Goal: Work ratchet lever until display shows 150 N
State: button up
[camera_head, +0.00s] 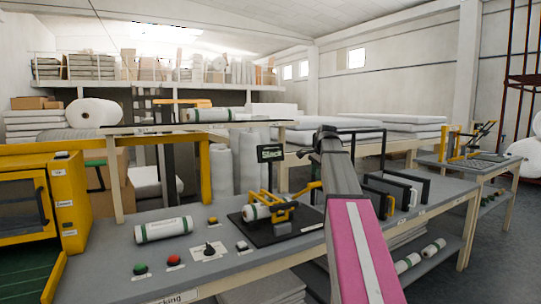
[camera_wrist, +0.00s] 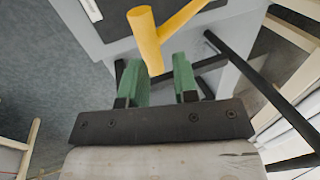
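The yellow ratchet lever (camera_head: 308,187) sticks out to the right of the yellow strap fixture (camera_head: 268,208), which stands on a black base plate (camera_head: 280,229) and holds a white wrapped roll (camera_head: 256,212). A small dark display (camera_head: 270,153) stands on a post behind it; its reading is too small to read. In the wrist view, my gripper (camera_wrist: 156,62) has two green fingers apart. The yellow lever's thick end (camera_wrist: 148,40) reaches into the gap between the fingertips, closer to the left finger. I cannot tell whether they touch. In the head view my arm hides the gripper.
Another wrapped roll (camera_head: 163,229) lies on the bench left of the fixture. Green (camera_head: 140,268) and red (camera_head: 173,260) buttons and a black knob (camera_head: 209,248) sit near the front edge. Black frames (camera_head: 400,190) stand right of my arm. A yellow machine (camera_head: 45,205) is at left.

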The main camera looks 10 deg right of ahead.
dwell(0.4)
jog(key=shift+f, duration=1.35)
jog(key=shift+s+d+f, duration=0.25)
jog(key=shift+s+f, duration=0.35)
jog(key=shift+f, duration=0.8)
jog(key=shift+s+d+f, duration=0.2)
jog(key=shift+s+f, duration=0.35)
jog(key=shift+f, duration=0.9)
jog(key=shift+s+d+f, duration=0.25)
jog(key=shift+s+f, duration=0.35)
jog(key=shift+f, duration=0.8)
jog(key=shift+w+a+r, duration=0.2)
jog(key=shift+w+r, duration=0.35)
jog(key=shift+r, duration=1.35)
jog(key=shift+w+a+r, duration=0.25)
jog(key=shift+w+r, duration=0.35)
jog(key=shift+r, duration=1.25)
jog(key=shift+w+a+r, duration=0.2)
jog(key=shift+w+r, duration=0.35)
jog(key=shift+r, duration=1.35)
jog(key=shift+f, duration=0.2)
